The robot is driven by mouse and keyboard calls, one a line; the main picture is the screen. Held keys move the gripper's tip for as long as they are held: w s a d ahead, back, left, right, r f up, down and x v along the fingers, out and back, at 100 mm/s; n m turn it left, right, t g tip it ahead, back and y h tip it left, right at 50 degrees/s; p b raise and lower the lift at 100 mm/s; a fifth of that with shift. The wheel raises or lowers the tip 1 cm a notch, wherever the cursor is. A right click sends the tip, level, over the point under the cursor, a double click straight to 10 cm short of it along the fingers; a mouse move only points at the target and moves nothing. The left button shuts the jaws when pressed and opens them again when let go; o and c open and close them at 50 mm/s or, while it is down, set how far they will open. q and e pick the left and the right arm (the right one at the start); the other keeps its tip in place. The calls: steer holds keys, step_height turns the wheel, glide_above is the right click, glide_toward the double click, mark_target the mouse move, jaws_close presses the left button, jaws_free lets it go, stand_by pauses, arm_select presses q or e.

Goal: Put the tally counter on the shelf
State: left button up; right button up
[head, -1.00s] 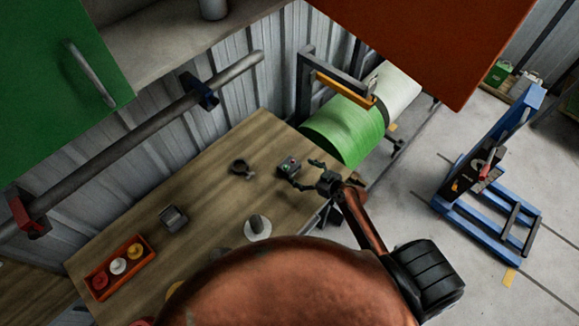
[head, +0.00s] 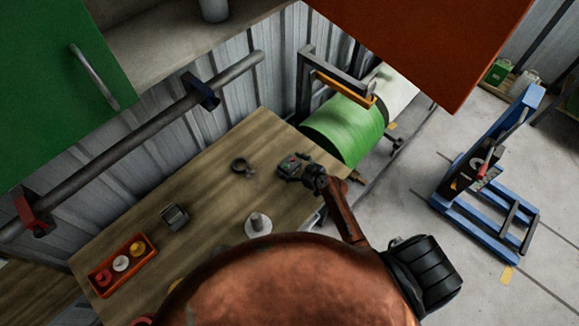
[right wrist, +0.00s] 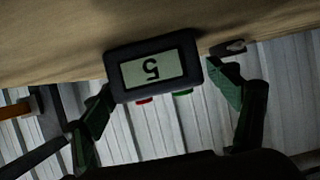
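The tally counter (head: 290,163) is a small dark box with red and green buttons near the right end of the wooden table. In the right wrist view the tally counter (right wrist: 153,68) shows a display with an upside-down "5". My right gripper (head: 302,174) is at the counter in the head view. In the right wrist view my right gripper (right wrist: 163,97) is open, one finger on each side of the counter. The left finger looks close to its edge; a gap shows at the right finger. The shelf (head: 165,40) is a pale board at upper left. My left gripper is not in view.
The wooden table (head: 215,195) also bears a dark ring-like object (head: 241,166), a grey device (head: 174,216), a spindle on a white base (head: 258,225) and an orange tray (head: 95,284). A green cabinet door (head: 60,90) and an orange-red panel (head: 430,40) flank the shelf. A grey rail (head: 130,145) runs below.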

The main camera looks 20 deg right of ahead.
steer(key=c, duration=1.5)
steer(key=shift+r, duration=0.1)
